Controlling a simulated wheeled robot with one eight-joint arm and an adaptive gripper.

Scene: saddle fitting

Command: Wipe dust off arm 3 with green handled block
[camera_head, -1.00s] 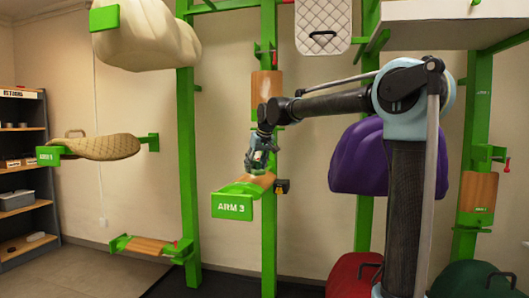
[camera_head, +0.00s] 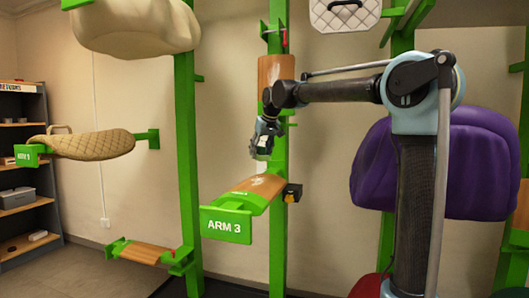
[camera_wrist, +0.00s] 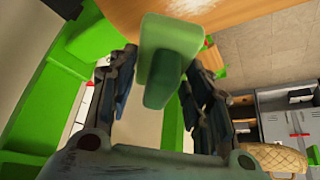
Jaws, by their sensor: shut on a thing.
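Arm 3 (camera_head: 262,187) is a green bracket with a wooden top and a front plate reading "ARM 3" (camera_head: 228,226); it sticks out from a green post in the head view. My gripper (camera_head: 262,155) is above its wooden top, with a visible gap between. In the wrist view my gripper (camera_wrist: 160,95) is shut on the green handled block (camera_wrist: 172,50), whose handle lies between the fingers. A wooden surface (camera_wrist: 225,12) shows beyond the block; contact cannot be told there. The block is mostly hidden in the head view.
A purple saddle (camera_head: 470,165) hangs to the right. A tan quilted saddle (camera_head: 95,145) rests on another arm at left, with a lower empty arm (camera_head: 145,252) below it.

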